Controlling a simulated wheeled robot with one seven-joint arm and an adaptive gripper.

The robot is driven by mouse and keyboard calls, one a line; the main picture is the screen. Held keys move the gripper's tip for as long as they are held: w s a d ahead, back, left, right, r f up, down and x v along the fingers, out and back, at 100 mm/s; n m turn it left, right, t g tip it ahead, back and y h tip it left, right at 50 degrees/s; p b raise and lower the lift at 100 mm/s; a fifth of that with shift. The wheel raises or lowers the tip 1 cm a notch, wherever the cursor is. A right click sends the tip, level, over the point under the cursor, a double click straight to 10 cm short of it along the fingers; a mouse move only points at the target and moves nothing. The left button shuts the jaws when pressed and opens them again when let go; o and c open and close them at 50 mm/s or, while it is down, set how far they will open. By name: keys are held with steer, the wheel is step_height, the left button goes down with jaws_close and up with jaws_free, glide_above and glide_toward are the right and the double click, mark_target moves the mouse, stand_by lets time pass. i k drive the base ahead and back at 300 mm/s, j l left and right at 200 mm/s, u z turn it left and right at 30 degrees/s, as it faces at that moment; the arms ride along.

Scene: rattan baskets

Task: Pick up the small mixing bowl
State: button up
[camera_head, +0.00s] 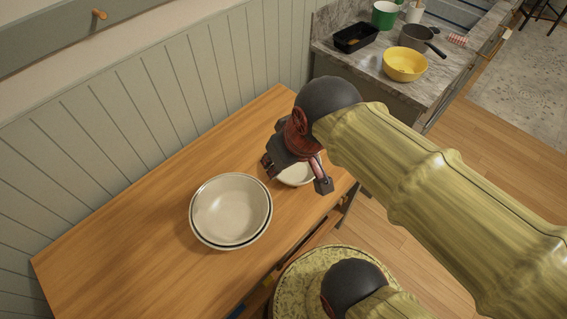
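A small cream bowl (297,176) sits on the wooden table near its right end, upright and partly hidden by my gripper. My gripper (295,177) is above this bowl, with its two fingers spread apart, one on the left side of the bowl and one on the right. From this angle I cannot tell how high the fingers are or whether they touch the rim. A larger cream bowl (230,208) with a dark line below its rim sits to the left on the same table.
The wooden table (130,235) is clear to the left, along a panelled wall. A stone counter (375,68) at the back right holds a yellow bowl (405,64), a grey saucepan (416,37), a black tray (355,38) and a green pot (385,14).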

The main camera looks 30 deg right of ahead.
mark_target(299, 175)
steer(key=z, duration=0.6)
steer(key=j+u, duration=0.65)
steer(key=k+z, duration=0.1)
steer(key=z, duration=0.25)
steer(key=k+z, duration=0.1)
steer(key=z, duration=0.55)
steer(key=k, duration=0.1)
